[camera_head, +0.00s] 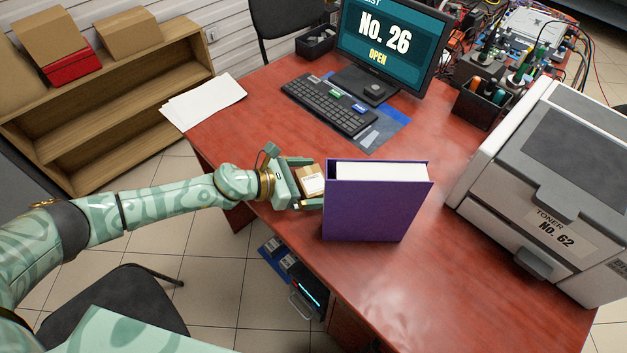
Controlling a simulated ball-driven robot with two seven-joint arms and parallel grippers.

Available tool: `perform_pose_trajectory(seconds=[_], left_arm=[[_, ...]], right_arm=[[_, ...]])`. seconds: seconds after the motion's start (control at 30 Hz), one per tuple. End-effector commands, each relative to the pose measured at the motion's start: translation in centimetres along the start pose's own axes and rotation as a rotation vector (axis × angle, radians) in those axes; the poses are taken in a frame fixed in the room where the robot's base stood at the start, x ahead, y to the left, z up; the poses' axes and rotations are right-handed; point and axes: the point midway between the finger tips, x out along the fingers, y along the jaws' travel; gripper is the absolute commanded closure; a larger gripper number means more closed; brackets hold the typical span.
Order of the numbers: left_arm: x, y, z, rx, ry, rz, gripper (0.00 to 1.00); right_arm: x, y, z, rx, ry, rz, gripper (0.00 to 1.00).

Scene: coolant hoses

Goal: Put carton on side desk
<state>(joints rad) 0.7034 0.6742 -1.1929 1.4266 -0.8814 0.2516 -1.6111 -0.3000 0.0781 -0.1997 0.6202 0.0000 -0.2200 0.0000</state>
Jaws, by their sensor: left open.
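A small brown carton (314,178) with a white label is on the red desk's left part, beside a purple binder. My left gripper (307,189) reaches in from the left with its jaws open around the carton, one finger on the far side and one on the near side. Whether the fingers touch the carton I cannot tell. The binder hides part of that spot. The red desk (420,290) is the only desk I see clearly. My right gripper is not in view.
The upright purple binder (375,208) stands close to my left gripper's fingertips. Keyboard (330,104), monitor (392,45) and black pen holder (477,103) are further back. A large printer (540,190) fills the right. The desk's front is clear. A wooden shelf (110,95) stands at left.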

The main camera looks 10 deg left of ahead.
Motion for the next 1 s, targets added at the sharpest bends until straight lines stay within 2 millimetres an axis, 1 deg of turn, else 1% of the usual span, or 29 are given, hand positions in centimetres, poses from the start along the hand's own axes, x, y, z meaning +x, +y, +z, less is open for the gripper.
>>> perform_pose_trajectory(seconds=[0.1,0.3,0.4,0.5,0.67,1.0], left_arm=[[-2.7,0.0,0.0,0.000,0.004,0.001,0.01],[-7.5,0.0,-0.2,-0.002,0.004,0.000,0.01],[-9.3,0.0,-0.2,-0.001,0.004,0.001,0.01],[-10.6,0.0,-0.2,-0.002,0.003,0.000,0.01],[-11.3,-0.1,-0.1,0.000,0.001,-0.001,0.01],[-11.3,0.0,-0.1,0.000,0.001,-0.001,0.01]], right_arm=[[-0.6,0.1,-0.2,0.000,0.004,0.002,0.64],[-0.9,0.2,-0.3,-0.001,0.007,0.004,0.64],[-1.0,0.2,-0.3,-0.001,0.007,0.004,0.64],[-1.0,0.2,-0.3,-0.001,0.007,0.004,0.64],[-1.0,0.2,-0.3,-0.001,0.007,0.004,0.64],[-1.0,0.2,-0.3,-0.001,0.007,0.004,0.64]])
